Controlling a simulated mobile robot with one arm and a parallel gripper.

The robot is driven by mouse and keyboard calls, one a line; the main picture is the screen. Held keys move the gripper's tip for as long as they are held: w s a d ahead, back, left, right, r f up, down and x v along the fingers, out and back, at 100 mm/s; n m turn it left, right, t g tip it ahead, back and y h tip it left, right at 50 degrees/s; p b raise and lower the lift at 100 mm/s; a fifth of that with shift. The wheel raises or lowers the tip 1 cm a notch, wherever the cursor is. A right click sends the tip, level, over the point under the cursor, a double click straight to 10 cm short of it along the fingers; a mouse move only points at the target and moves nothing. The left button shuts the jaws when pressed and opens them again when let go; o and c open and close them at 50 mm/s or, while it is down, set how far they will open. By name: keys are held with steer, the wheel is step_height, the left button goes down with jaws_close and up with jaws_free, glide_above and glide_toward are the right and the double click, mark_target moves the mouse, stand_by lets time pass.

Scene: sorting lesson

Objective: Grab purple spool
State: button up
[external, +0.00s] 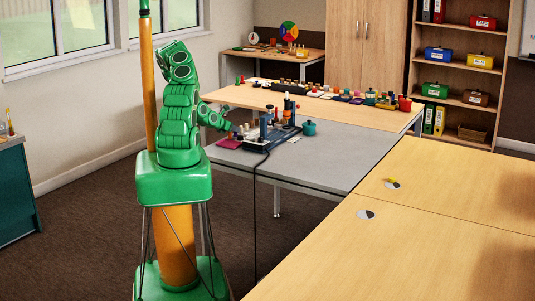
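My green arm stands at the left, bent over the near side of the grey table (335,158). My gripper (228,123) is above the left part of that table, close to several small objects (243,131). It is too small in the picture to show whether it is open, shut or holding anything. I cannot make out a purple spool for certain. The small objects beside the gripper are too small to name, and the gripper may hide some of them. A flat magenta piece (228,143) lies on the table just below the gripper.
A blue device (270,134) with a cord hanging over the table edge stands right of my gripper. A teal pot (309,128) is beyond it. Behind, a wooden table (235,96) carries many small items. Wooden tables (440,200) at the right are mostly bare.

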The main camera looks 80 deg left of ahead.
jaws_close()
steer(key=shift+r, duration=0.1)
